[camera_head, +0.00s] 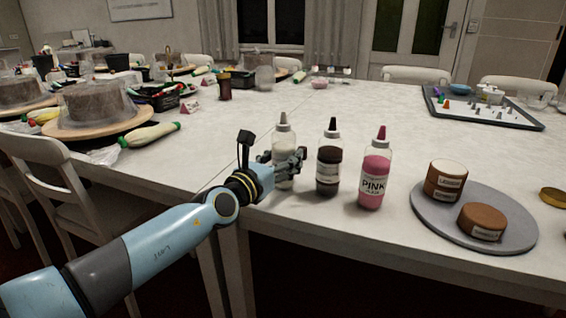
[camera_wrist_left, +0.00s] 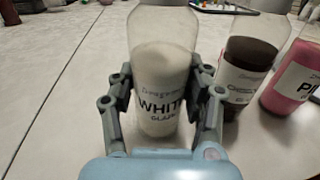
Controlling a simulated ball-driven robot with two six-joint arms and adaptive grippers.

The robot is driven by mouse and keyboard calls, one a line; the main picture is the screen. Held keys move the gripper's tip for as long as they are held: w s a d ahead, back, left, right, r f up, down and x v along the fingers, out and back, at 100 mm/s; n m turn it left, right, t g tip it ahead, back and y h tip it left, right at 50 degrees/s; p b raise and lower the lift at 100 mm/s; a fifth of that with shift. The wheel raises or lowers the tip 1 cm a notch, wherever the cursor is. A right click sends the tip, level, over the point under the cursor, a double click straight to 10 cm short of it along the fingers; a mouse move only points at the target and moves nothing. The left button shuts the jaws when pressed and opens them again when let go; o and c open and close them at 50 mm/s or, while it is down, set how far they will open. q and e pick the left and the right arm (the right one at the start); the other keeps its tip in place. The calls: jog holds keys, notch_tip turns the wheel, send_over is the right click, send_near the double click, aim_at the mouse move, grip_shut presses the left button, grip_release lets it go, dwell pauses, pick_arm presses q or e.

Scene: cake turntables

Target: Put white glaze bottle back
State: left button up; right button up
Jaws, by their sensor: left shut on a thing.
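The white glaze bottle (camera_head: 283,145) stands upright near the table's front edge, at the left end of a row of bottles. Its label reads "WHITE GLAZE" in the left wrist view (camera_wrist_left: 162,95). My left gripper (camera_head: 290,162) is shut on it, with one finger on each side of the bottle (camera_wrist_left: 160,85). The dark brown bottle (camera_head: 328,165) stands just to the right, and the pink bottle (camera_head: 375,178) is right of that. The brown bottle is close to the right finger in the left wrist view. My right gripper is not in view.
A grey round board (camera_head: 425,215) with two brown cakes lies at the right. A dark tray (camera_head: 500,112) with small items is at the back right. Cakes under clear covers on wooden turntables (camera_head: 75,132) stand at the left. The middle of the table is clear.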

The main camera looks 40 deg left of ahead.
pick_arm(q)
jog(key=o, duration=0.3)
jog(key=shift+f, duration=0.25)
jog(key=o, duration=0.4)
jog(key=shift+r, duration=0.1)
jog(key=shift+o, duration=0.2)
jog(key=shift+r, duration=0.2)
jog(key=s, duration=1.2)
jog(key=shift+d+p, duration=0.25)
jog(key=shift+p, duration=0.15)
